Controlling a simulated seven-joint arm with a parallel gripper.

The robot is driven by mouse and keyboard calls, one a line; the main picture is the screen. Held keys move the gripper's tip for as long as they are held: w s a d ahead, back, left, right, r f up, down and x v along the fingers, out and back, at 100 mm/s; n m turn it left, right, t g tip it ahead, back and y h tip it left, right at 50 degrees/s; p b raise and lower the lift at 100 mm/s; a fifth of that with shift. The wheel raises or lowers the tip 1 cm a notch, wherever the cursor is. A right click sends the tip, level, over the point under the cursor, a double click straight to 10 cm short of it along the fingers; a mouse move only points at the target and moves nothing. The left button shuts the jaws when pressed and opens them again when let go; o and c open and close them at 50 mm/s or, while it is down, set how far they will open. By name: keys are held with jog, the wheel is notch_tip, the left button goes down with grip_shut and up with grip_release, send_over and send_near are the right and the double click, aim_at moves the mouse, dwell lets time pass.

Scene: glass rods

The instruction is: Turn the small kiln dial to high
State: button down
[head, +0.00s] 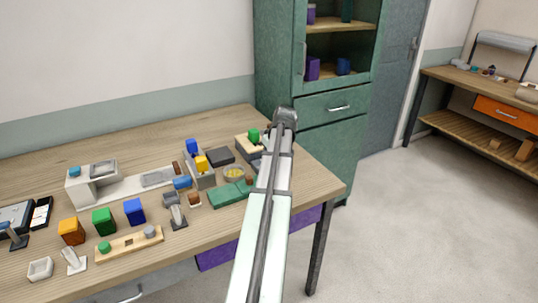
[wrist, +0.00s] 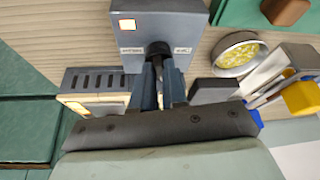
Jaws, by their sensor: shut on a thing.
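The small kiln is a grey box (wrist: 165,18) at the top middle of the wrist view, with a small pale orange-edged square on it. Its dark dial (wrist: 158,49) sits at its near edge, between two small white labels too small to read surely. My gripper (wrist: 158,68) is shut on the dial, its two fingers close together around it. The dial's exact setting cannot be told. In the head view my arm covers the gripper and dial; only a grey edge of the kiln (head: 257,164) shows beside it.
A round dish with yellow contents (wrist: 237,54) stands right of the kiln in the wrist view. A dark pad (wrist: 213,90) and a slotted grey block (wrist: 90,80) are close by. Floor right of the table is clear.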

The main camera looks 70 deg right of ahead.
jog(key=shift+m, duration=0.3)
jog(key=m, duration=0.1)
jog(key=m+g+h, duration=0.1)
jog(key=m, duration=0.2)
jog(key=shift+w+a+m+h, duration=0.2)
jog(key=shift+w+m+h, duration=0.05)
jog(key=shift+m+h, duration=0.05)
jog(key=m+g, duration=0.1)
jog(key=m, duration=0.1)
jog(key=m+g, duration=0.1)
jog(key=m, duration=0.2)
jog(key=shift+w+h, duration=0.2)
jog(key=shift+h, duration=0.1)
jog(key=m+g, duration=0.1)
jog(key=m, duration=0.3)
jog(key=m+g, duration=0.1)
jog(key=shift+w+d+m+g, duration=0.1)
jog(key=shift+w+m+g, duration=0.2)
jog(key=shift+m, duration=0.1)
jog(key=shift+m+g+y, duration=0.6)
jog(key=shift+m+g, duration=0.1)
jog(key=shift+m, duration=1.5)
jog(key=c, duration=1.2)
grip_release()
jog(key=shift+o, duration=0.2)
